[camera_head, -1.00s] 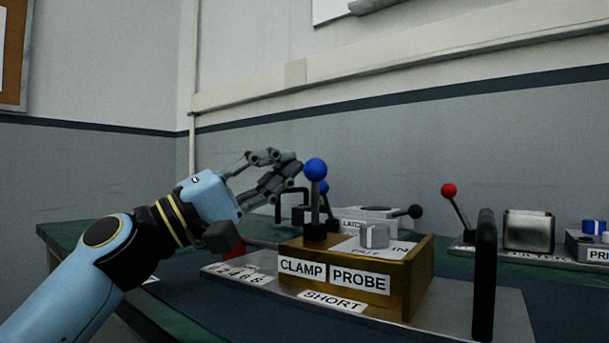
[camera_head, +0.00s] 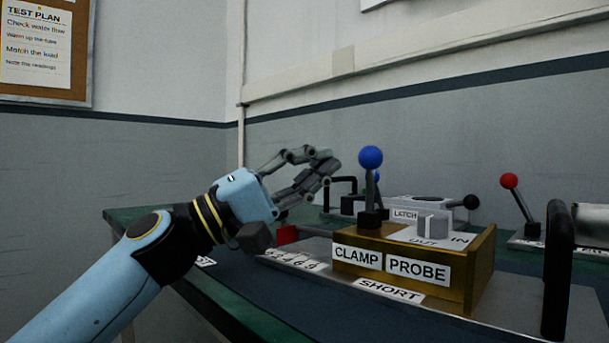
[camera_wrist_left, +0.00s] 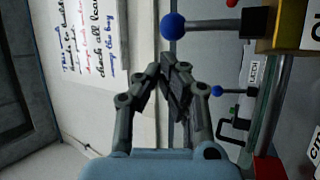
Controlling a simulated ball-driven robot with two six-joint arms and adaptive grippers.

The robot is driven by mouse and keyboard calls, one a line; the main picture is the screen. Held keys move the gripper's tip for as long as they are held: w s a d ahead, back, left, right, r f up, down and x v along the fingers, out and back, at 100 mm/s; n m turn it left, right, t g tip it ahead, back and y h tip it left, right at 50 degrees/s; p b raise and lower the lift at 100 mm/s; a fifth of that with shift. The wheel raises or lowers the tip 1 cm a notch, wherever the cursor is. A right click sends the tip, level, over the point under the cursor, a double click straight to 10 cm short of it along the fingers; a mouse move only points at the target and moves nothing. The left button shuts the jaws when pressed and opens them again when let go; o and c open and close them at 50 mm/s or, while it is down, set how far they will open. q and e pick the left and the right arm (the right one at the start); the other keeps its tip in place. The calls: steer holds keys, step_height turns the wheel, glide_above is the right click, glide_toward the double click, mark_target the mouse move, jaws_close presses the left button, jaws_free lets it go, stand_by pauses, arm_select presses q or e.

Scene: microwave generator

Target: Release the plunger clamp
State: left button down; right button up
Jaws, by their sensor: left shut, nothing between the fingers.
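The brass box (camera_head: 481,264) carries labels reading CLAMP and PROBE. An upright lever with a blue ball (camera_head: 370,158) stands on its top, behind the CLAMP label (camera_head: 357,257). A grey block (camera_head: 432,225) sits on the top plate marked OUT and IN. My left gripper (camera_head: 328,164) is shut and empty, left of the blue ball and apart from it at about its height. In the left wrist view, the closed fingers (camera_wrist_left: 169,66) are near the blue ball (camera_wrist_left: 173,26) without holding it. My right gripper is not in view.
Behind the box stand a LATCH unit (camera_head: 405,215), a black-knobbed lever (camera_head: 470,202) and a second, partly hidden blue-knobbed lever. A red-knobbed lever (camera_head: 509,181) is to the right. A tall black handle (camera_head: 557,270) rises at the front right.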

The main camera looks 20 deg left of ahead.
arm_select(q)
steer(key=shift+v, duration=2.35)
